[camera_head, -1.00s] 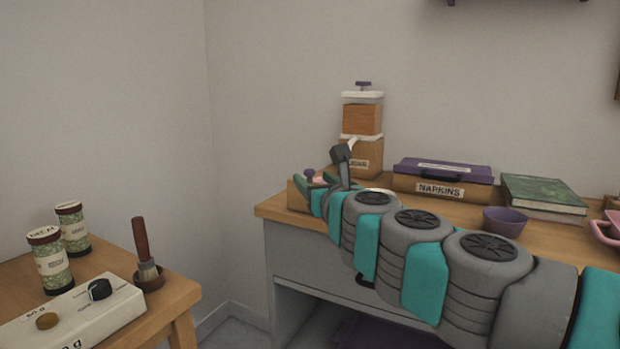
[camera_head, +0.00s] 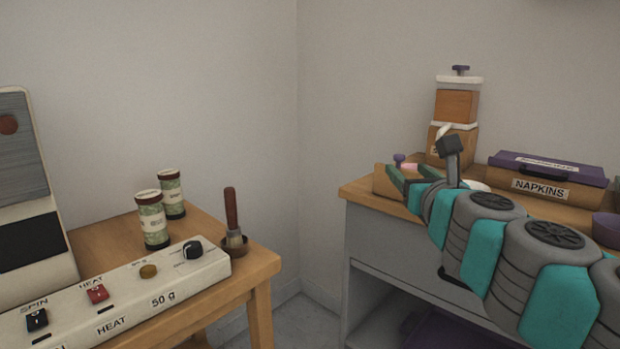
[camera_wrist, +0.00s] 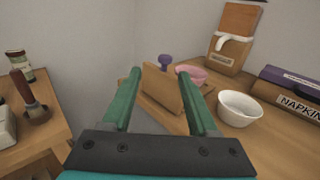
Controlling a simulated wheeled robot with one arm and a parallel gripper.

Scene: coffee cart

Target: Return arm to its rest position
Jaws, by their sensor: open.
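My gripper (camera_head: 407,181) is at the end of my grey and teal arm, which reaches in from the right over the front of the grey cabinet counter (camera_head: 348,191). In the wrist view its two green fingers (camera_wrist: 158,88) are spread wide with nothing held between them. Beyond the fingertips is a small wooden holder (camera_wrist: 160,86) with a purple-knobbed item (camera_wrist: 165,61). I cannot tell from the pictures whether a finger touches the holder. A white bowl (camera_wrist: 239,108) and a pink bowl (camera_wrist: 190,75) stand to the right of the holder.
A wooden dispenser (camera_head: 456,106) and a napkin box (camera_head: 546,181) stand behind my arm. A purple bowl (camera_head: 606,229) is at the right edge. On the left table are a control panel (camera_head: 125,300), two jars (camera_head: 152,222) and a brush (camera_head: 232,212). A floor gap separates table and counter.

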